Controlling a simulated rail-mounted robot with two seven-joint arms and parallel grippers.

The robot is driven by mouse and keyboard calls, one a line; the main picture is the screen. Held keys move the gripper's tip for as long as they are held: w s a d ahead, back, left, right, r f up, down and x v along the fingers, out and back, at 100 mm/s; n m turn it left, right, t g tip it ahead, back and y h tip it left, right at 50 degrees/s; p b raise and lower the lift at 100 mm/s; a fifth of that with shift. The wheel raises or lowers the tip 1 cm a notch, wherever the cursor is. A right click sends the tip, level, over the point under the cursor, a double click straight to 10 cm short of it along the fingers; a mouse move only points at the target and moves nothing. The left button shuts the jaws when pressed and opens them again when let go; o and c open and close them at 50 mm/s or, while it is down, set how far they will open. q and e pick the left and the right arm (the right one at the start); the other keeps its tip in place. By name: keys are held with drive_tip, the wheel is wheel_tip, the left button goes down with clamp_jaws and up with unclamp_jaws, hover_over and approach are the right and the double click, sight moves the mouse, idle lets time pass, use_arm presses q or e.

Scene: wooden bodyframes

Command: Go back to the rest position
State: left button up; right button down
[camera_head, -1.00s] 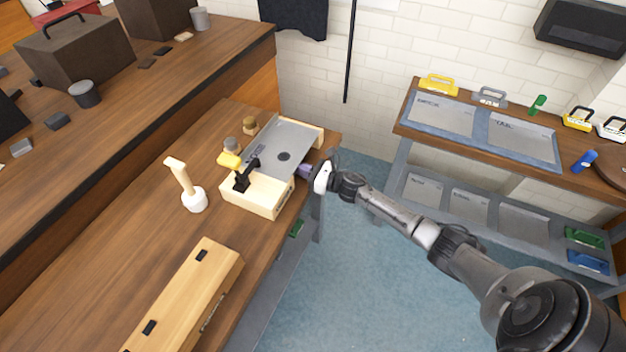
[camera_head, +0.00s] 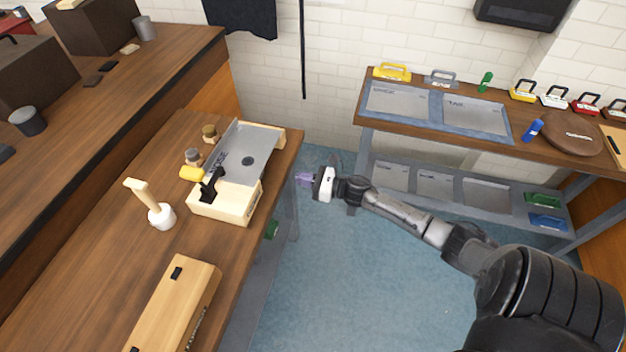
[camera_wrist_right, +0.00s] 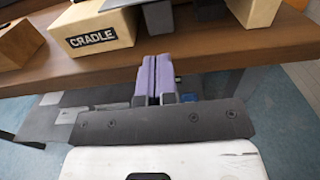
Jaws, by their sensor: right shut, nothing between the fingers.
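My right gripper (camera_head: 304,179) has purple fingertips and is shut and empty. It hangs over the floor just off the right edge of the wooden bench (camera_head: 92,270), apart from it. In the right wrist view the closed fingers (camera_wrist_right: 157,80) point toward the bench edge, with a wooden block marked CRADLE (camera_wrist_right: 92,32) on the bench beyond. In the head view this wooden cradle (camera_head: 225,205) carries a grey metal plate (camera_head: 246,150). My left gripper is not in view.
A mallet (camera_head: 160,215), a yellow-handled tool (camera_head: 192,173) and a long wooden box (camera_head: 175,305) are on the bench. A second table (camera_head: 520,150) with grey trays stands at the back right. Blue floor (camera_head: 330,290) lies open between them.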

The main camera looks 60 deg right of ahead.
drive_tip(key=shift+v, duration=1.45)
